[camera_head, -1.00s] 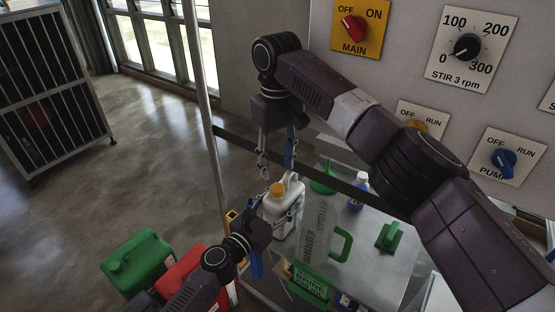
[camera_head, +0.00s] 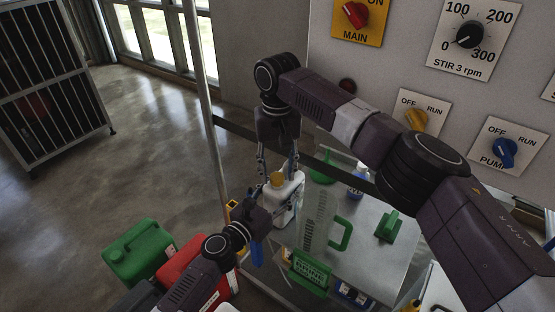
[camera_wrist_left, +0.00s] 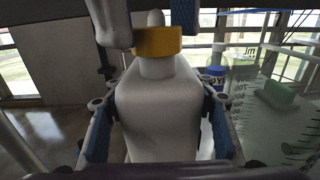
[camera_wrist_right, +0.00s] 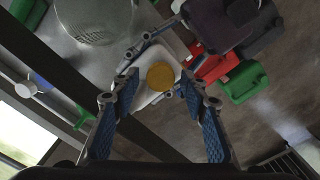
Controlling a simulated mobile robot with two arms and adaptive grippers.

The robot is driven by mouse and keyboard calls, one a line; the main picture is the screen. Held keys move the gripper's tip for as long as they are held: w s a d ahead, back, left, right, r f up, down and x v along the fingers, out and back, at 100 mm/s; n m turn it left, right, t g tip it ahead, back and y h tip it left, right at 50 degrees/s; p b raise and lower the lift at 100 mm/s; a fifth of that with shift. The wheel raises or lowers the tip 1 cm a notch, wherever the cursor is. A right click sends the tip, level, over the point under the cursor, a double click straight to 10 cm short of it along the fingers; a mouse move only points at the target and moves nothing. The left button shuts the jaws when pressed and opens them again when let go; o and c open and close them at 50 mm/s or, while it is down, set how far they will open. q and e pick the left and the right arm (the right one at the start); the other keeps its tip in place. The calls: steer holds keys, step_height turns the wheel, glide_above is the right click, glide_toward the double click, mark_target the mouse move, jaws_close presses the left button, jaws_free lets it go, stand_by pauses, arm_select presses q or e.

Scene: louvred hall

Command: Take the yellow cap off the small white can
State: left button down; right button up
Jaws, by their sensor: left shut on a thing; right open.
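The small white can (camera_head: 286,196) stands upright near the left edge of the bench, with its yellow cap (camera_head: 277,179) on top. In the left wrist view the can (camera_wrist_left: 160,110) fills the middle and the cap (camera_wrist_left: 158,41) sits on its neck. My left gripper (camera_head: 272,212) is shut on the can's body, one finger on each side. My right gripper (camera_head: 277,172) is open above the can and points down. In the right wrist view the cap (camera_wrist_right: 160,76) lies between and beyond its fingers; touching cannot be told.
A clear measuring jug with green handle (camera_head: 341,236) stands just right of the can. Green (camera_head: 137,250) and red (camera_head: 196,270) canisters stand at lower left. The control panel rises behind.

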steer(key=shift+f, duration=0.35)
steer(key=shift+c, duration=0.7)
jaws_close()
steer(key=n, duration=0.4)
steer(key=shift+n, duration=0.3)
steer(key=n, duration=0.3)
steer(key=shift+d+n, duration=0.1)
steer(key=shift+n, duration=0.3)
steer(key=shift+r, duration=0.1)
steer(key=shift+w+r, duration=0.15)
steer(key=shift+r, duration=0.45)
steer(key=shift+s+r, duration=0.2)
steer(key=shift+r, duration=0.3)
